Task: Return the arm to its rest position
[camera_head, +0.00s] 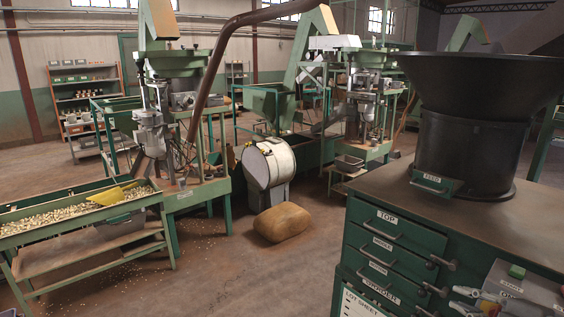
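My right gripper (458,299) is at the lower right corner of the head view, in front of the green drawer cabinet (396,238). Its two pale fingers point left and stand apart, with nothing visible between them. My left gripper is not in view.
A black hopper (466,150) stands on the cabinet top, close to my right side. A nut-filled trough (75,232) is at left. A sack (282,222) lies on the floor before a white drum (268,164). The floor between trough and cabinet is mostly clear.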

